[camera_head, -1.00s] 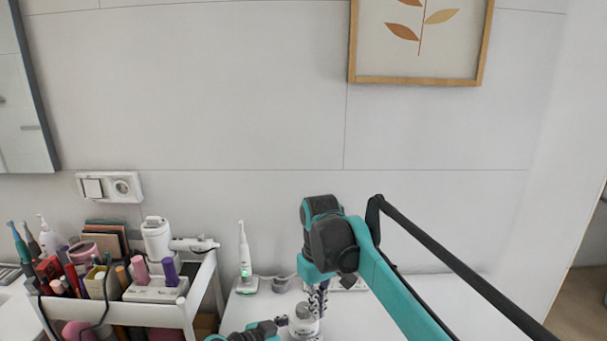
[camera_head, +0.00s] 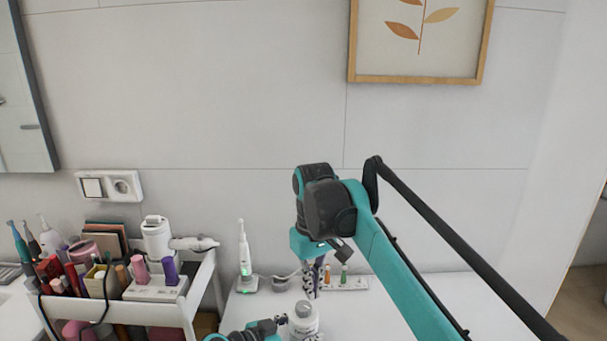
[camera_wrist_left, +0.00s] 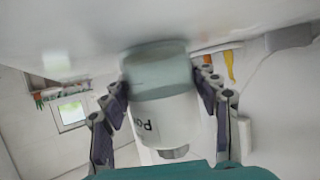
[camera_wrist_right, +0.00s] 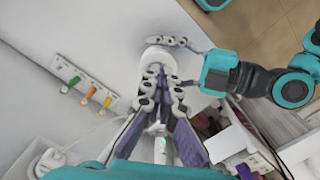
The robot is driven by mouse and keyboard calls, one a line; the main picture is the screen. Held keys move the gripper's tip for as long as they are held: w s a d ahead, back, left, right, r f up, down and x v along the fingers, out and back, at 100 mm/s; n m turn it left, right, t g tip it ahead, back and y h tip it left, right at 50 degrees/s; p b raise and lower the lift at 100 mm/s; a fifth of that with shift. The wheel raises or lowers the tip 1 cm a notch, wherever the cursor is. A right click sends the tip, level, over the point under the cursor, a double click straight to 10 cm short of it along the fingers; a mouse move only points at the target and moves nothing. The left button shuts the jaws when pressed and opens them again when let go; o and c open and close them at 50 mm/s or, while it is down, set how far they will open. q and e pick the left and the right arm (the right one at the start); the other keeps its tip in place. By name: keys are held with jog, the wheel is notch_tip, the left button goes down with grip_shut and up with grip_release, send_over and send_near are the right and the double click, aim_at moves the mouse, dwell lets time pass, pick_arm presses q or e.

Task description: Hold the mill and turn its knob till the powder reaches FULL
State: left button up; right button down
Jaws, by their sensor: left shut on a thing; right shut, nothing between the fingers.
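The mill (camera_head: 304,325) is a white cylinder with a grey knob (camera_head: 303,308) on top, upright on the white table. In the left wrist view the mill (camera_wrist_left: 165,115) appears upside down, with a clear, greenish-grey lower part and partly visible lettering. My left gripper (camera_wrist_left: 165,85) is shut around the mill's body from the side. My right gripper (camera_head: 313,293) is shut and empty, pointing down just above the knob. In the right wrist view its fingertips (camera_wrist_right: 157,78) overlap the mill's white top (camera_wrist_right: 160,55). The powder level and a FULL mark cannot be made out.
A white cart (camera_head: 190,312) full of cosmetics stands at the left. An electric toothbrush (camera_head: 244,255) stands on its charger between the cart and the mill. The table at the right is clear.

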aim_at(303, 309)
jog(key=shift+s+a+f, duration=0.1)
jog(key=shift+a+f, duration=0.2)
jog(key=shift+f, duration=0.8)
jog(key=shift+s+a+f, duration=0.1)
jog(key=shift+a+f, duration=0.15)
jog(key=shift+f, duration=0.8)
jog(key=shift+s+a+f, duration=0.1)
jog(key=shift+a+f, duration=0.2)
jog(key=shift+f, duration=0.8)
jog(key=shift+w, duration=0.15)
jog(key=shift+d, duration=0.35)
jog(key=shift+w+d, duration=0.2)
jog(key=shift+d, duration=0.15)
jog(key=shift+w+d, duration=0.3)
jog(key=shift+d, duration=0.05)
jog(key=shift+w, duration=0.15)
jog(key=shift+d, duration=0.15)
